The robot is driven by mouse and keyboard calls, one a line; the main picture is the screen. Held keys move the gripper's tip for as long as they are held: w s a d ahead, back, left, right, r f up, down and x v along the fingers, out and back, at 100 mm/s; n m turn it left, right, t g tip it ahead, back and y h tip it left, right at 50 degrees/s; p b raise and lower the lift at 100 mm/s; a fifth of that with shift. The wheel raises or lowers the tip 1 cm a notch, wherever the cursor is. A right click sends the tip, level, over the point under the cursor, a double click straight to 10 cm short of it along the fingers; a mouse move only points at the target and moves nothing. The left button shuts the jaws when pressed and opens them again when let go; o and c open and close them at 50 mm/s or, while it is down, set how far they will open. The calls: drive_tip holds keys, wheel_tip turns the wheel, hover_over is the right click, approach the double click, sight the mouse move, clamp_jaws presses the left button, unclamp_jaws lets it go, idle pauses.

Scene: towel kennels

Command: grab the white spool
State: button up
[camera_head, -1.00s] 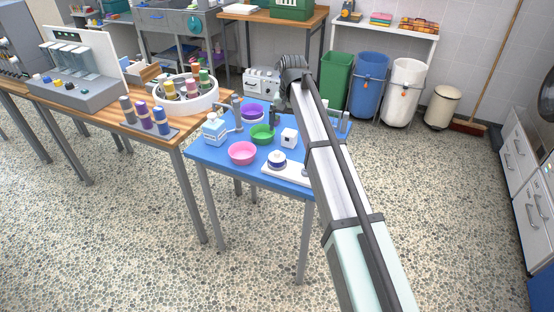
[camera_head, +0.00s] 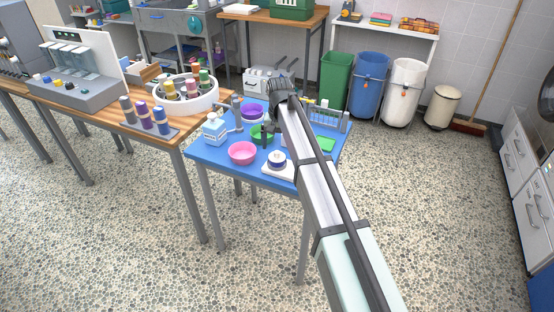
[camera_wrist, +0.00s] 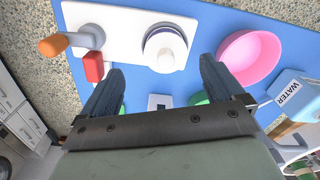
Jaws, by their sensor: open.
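A round white thing with a blue band (camera_head: 277,158), which looks like the white spool, sits on a white plate (camera_head: 273,172) on the blue table. In the wrist view it (camera_wrist: 165,46) appears from above, just beyond and between my fingertips, apart from them. My gripper (camera_wrist: 162,70) is open and empty above the table. In the head view its dark fingers (camera_head: 266,140) hang in front of the green bowl. A small white block (camera_wrist: 158,102) lies below, between the fingers in the wrist view.
A pink bowl (camera_head: 242,153), a purple bowl (camera_head: 252,110), a green bowl (camera_head: 258,131) and a water bottle (camera_head: 214,130) stand nearby. An orange knob (camera_wrist: 52,46) and a red block (camera_wrist: 93,66) are at the plate's left. My arm covers part of the table's right side.

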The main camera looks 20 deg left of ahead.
sight(277, 151)
drive_tip(key=shift+a+f, duration=0.2)
drive_tip(key=shift+f, duration=1.1)
drive_tip(key=shift+a+f, duration=0.2)
drive_tip(key=shift+f, duration=1.05)
drive_tip(key=shift+c, duration=0.2)
drive_tip(key=c, duration=1.1)
